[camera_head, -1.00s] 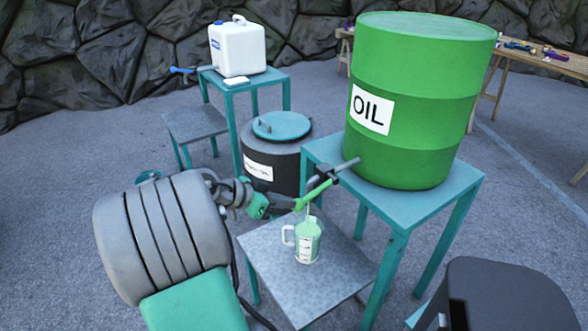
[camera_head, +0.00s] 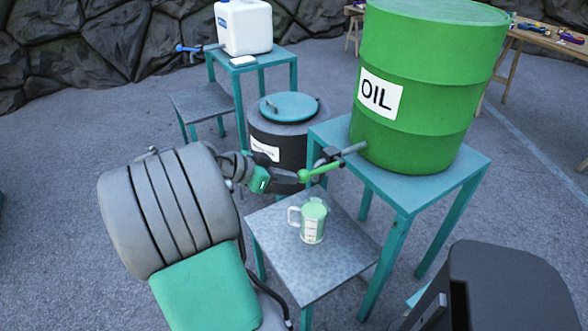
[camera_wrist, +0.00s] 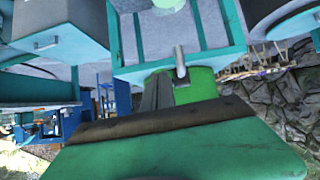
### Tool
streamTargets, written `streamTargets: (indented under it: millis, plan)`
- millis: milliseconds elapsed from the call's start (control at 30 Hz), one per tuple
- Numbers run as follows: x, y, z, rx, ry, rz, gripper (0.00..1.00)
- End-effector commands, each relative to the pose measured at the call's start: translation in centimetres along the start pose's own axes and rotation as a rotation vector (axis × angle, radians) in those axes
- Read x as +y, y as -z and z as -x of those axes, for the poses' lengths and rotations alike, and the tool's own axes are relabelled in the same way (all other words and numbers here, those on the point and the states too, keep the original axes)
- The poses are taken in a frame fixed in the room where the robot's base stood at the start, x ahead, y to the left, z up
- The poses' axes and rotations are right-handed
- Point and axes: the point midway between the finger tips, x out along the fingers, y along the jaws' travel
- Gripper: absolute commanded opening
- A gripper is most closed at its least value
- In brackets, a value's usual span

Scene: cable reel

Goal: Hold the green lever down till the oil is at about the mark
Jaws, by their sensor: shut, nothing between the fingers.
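The green lever (camera_head: 322,171) slopes a little down from the spout (camera_head: 350,150) of the green OIL drum (camera_head: 425,95), its knob end toward my gripper. My gripper (camera_head: 292,183) is shut and empty, close beside the knob; whether they touch I cannot tell. A clear measuring jug (camera_head: 313,222) with a handle stands upright under the spout on a low grey-topped stand (camera_head: 345,255). Green oil shows in its upper part; the mark is too small to read against it. No oil stream shows. The wrist view is upside down and does not show the lever clearly.
The drum stands on a teal table (camera_head: 410,195). A dark lidded bin (camera_head: 283,135) is behind my gripper. A white canister (camera_head: 245,25) with a blue-handled tap stands on another teal table at the back. A workbench (camera_head: 548,45) is at the far right.

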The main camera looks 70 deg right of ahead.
Motion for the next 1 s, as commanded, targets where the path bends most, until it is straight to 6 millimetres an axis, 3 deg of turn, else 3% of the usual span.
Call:
streamTargets:
  millis: [200,400,567,1000]
  plan:
    - [-0.1,-0.8,5.4,0.000,0.005,0.002,0.00]
    - [0.0,-1.4,8.9,0.000,-0.002,-0.002,0.00]
    - [0.0,-1.7,10.0,0.000,-0.004,-0.003,0.00]
    - [0.0,-1.7,10.0,0.000,-0.003,-0.002,0.00]
